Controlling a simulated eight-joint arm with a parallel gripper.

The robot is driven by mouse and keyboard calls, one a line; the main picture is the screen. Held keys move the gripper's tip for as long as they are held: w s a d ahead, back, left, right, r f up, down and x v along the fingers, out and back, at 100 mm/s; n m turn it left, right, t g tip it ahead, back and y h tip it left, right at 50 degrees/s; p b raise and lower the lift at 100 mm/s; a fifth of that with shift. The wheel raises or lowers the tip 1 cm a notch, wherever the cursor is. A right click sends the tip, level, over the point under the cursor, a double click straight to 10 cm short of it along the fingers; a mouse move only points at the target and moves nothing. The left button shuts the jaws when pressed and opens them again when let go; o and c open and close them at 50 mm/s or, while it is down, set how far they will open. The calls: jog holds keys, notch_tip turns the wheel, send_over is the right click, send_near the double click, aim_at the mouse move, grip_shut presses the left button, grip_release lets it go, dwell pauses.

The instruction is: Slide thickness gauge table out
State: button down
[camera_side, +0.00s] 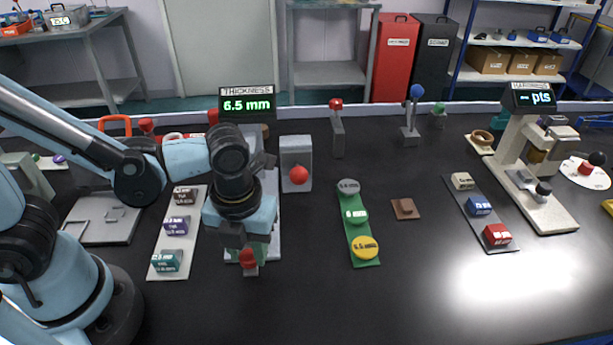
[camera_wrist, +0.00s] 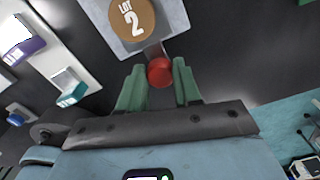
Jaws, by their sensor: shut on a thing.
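The thickness gauge's display (camera_side: 246,104) reads 6.5 mm in the side view; my arm hides much of the gauge below it. In the wrist view, the light grey gauge table (camera_wrist: 174,22) carries a brown round sample (camera_wrist: 132,18) marked LOT 2. A red knob (camera_wrist: 160,71) on a short stem stands out from the table's edge; it also shows in the side view (camera_side: 249,258). My gripper (camera_wrist: 159,84) points down at the front of the gauge, its green fingers on either side of the knob and shut on it.
A grey block with a red ball (camera_side: 299,175) stands close right of the gauge. A white strip with labelled blocks (camera_side: 160,238) lies to the left. A green strip with discs (camera_side: 359,235) lies to the right. Dark bench in front of the gripper is clear.

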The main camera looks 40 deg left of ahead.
jog(key=shift+s+d, duration=0.15)
jog(key=shift+d, duration=0.05)
jog(key=c, duration=0.8)
grip_release()
jog(key=shift+a+r, duration=0.1)
jog(key=shift+r, duration=0.05)
jog(key=shift+r, duration=5.9)
jog(key=w+a+n+t, duration=0.2)
jog(key=a+n, duration=0.2)
jog(key=n, duration=0.6)
jog(key=w+a+f+n+t, duration=0.1)
jog(key=a+n, duration=0.3)
jog(key=n, duration=0.6)
jog(key=w+a+n+t, duration=0.3)
jog(key=a+n+t, duration=0.1)
jog(key=n, duration=0.6)
jog(key=shift+a+f, duration=0.15)
jog(key=shift+f, duration=0.2)
